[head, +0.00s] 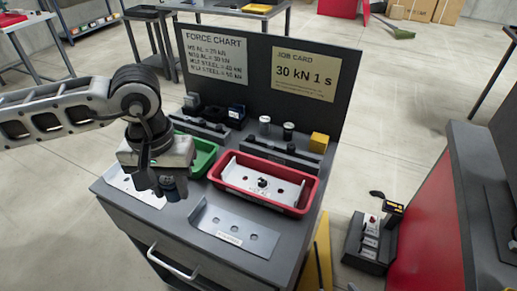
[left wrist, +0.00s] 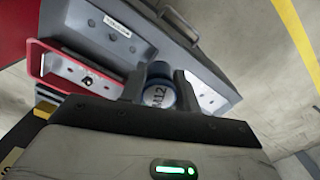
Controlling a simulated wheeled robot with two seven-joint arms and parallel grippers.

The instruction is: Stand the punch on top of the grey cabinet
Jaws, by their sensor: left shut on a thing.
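The punch (left wrist: 157,95), a short cylinder with a light face marked M12 and a dark end, is between the fingers of my left gripper (left wrist: 158,90). In the head view my left gripper (head: 160,187) is shut on it, above the front left of the grey cabinet; the punch shows only as a dark piece at the fingertips. The grey cabinet (head: 172,218) has a drawer with a light handle and a crowded top. I cannot tell the gap between punch and cabinet top. My right gripper is not in view.
On the cabinet top are a red tray (head: 226,190) holding a punched plate, a green tray (head: 204,160), a bent metal plate (head: 226,222), dark racks with small cylinders and a yellow block (head: 318,142). An upright dark board (head: 260,40) stands behind. A button box (head: 370,243) is right.

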